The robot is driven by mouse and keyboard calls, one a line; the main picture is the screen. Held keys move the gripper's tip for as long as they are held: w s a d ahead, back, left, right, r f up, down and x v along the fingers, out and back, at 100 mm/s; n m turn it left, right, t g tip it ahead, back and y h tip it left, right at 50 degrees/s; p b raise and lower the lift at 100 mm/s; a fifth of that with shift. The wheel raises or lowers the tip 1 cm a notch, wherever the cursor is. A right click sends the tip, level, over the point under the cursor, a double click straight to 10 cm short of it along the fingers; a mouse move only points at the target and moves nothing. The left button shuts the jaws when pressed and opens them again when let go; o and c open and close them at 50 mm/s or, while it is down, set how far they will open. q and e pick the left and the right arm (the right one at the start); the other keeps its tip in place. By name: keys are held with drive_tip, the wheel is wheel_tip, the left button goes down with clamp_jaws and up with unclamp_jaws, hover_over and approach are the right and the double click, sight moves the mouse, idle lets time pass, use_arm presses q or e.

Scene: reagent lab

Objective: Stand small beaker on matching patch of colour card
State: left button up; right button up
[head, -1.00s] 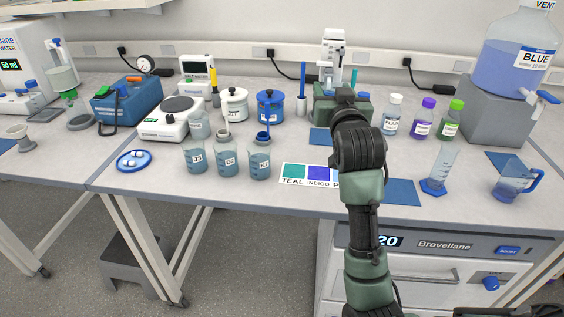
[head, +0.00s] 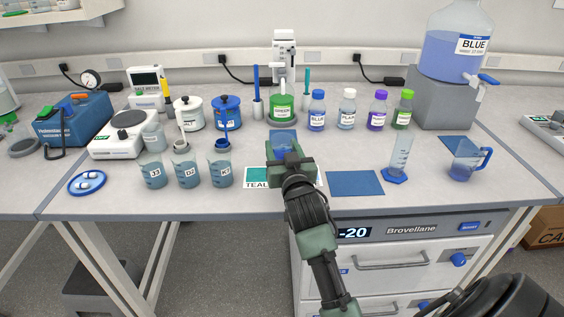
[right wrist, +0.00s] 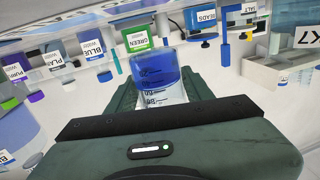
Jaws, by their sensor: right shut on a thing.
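My right gripper (head: 284,158) is shut on a small beaker (head: 284,140) with blue liquid in it. The beaker also shows between the two fingers in the right wrist view (right wrist: 158,75). In the head view the beaker is at the back edge of the colour card (head: 257,185), seen over the bench; whether it touches the bench I cannot tell. The card shows a teal patch (head: 258,174) with the word TEAL at its left end. My right gripper and wrist hide most of the rest of the card. My left gripper is not in view.
Beakers marked J3 (head: 153,172), D2 (head: 187,172) and K7 (head: 219,172) stand left of the card. A blue mat (head: 355,183) lies right of it. A measuring cylinder (head: 399,155) and jug (head: 464,162) stand farther right. Bottles line the back.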

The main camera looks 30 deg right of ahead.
drive_tip(key=shift+f, duration=2.05)
drive_tip(key=shift+f, duration=0.1)
drive_tip(key=o, duration=1.4)
drive_tip(key=b+v, duration=0.1)
drive_tip(key=v, duration=1.1)
